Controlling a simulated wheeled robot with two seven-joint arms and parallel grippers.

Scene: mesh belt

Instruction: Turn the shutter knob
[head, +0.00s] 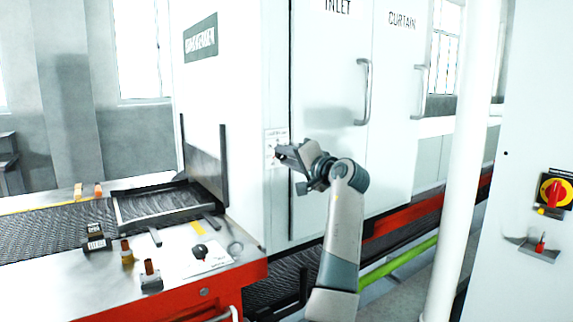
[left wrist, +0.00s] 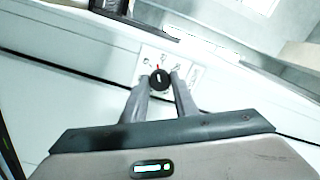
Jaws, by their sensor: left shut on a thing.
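The shutter knob (left wrist: 160,80) is small, round and black with a pale pointer line. It sits on a white label plate (left wrist: 149,54) with small marks, one of them red. In the left wrist view the two fingers of my left gripper (left wrist: 160,90) stand on either side of the knob, closed on it. In the head view my left gripper (head: 284,153) is at the machine's white side panel, in front of the label plate (head: 271,136). There the knob is hidden by the gripper. My right gripper is not in view.
The mesh belt (head: 45,232) runs into the machine at the left. Small items, including a black block (head: 96,240), lie on the steel table. Cabinet doors with a handle (head: 363,92) are right of my gripper. A white post (head: 462,160) and a red-yellow switch (head: 554,193) stand at the right.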

